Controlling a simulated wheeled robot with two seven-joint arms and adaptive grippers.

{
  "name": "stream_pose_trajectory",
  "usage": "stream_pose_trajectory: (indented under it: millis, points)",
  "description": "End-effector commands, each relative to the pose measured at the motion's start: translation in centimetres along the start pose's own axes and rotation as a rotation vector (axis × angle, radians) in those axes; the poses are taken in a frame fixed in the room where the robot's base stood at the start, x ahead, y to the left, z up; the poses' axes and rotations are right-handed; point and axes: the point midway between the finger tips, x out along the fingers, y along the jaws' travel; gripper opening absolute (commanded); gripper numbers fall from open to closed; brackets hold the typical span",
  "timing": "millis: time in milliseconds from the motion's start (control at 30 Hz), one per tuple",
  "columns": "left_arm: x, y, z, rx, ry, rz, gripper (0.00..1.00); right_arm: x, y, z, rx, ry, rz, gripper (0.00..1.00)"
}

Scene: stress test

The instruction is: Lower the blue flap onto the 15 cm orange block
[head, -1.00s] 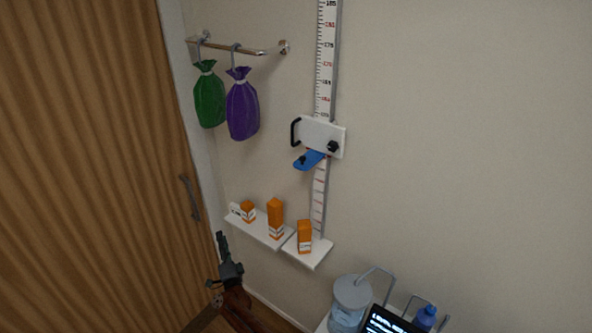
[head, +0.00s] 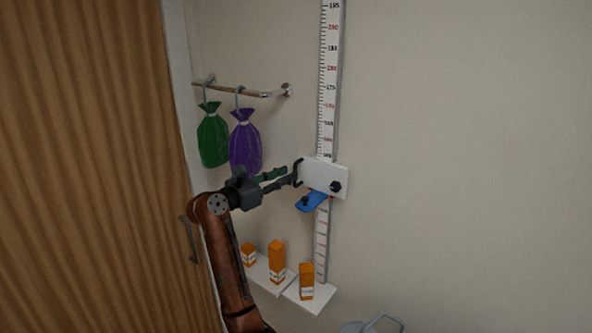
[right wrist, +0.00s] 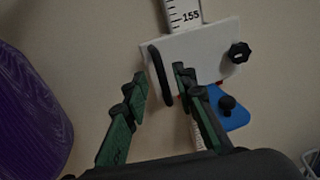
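The blue flap (head: 311,201) sticks out below a white sliding plate (head: 325,178) on the wall ruler (head: 328,100). The plate has a black handle (head: 298,173) on its left and a black knob (head: 335,187). My right gripper (head: 289,177) is open at the handle; in the right wrist view the handle (right wrist: 161,77) appears between the two fingertips, with gaps visible. An orange block (head: 307,281) stands upright on the shelf below the flap, well apart from it. A taller orange block (head: 277,261) and a small one (head: 248,254) stand to its left. Their labels are unreadable. My left gripper is out of view.
Green (head: 212,138) and purple (head: 244,145) bags hang from a wall rail (head: 235,90), the purple one close to my right gripper. The blocks stand on white ledges (head: 313,304). A wooden door (head: 90,160) is at left. The wall at right is clear.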

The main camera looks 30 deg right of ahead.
Motion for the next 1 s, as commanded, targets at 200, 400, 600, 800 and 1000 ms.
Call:
stream_pose_trajectory:
  millis: [200,400,600,800,1000]
  points:
    - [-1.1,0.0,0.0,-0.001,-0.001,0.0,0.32,3.1,0.0,0.2,-0.002,-0.002,-0.001,0.25]
    - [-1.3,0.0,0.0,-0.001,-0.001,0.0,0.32,4.2,0.0,0.1,-0.002,-0.002,0.0,0.25]
    - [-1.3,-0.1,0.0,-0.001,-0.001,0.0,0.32,4.2,0.0,0.0,-0.002,-0.002,0.0,0.25]
    - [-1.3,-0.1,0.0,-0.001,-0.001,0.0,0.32,4.2,0.0,0.0,-0.003,-0.002,0.0,0.14]
    - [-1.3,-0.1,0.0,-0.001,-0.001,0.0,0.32,4.2,0.0,0.0,-0.003,-0.003,0.001,0.0]
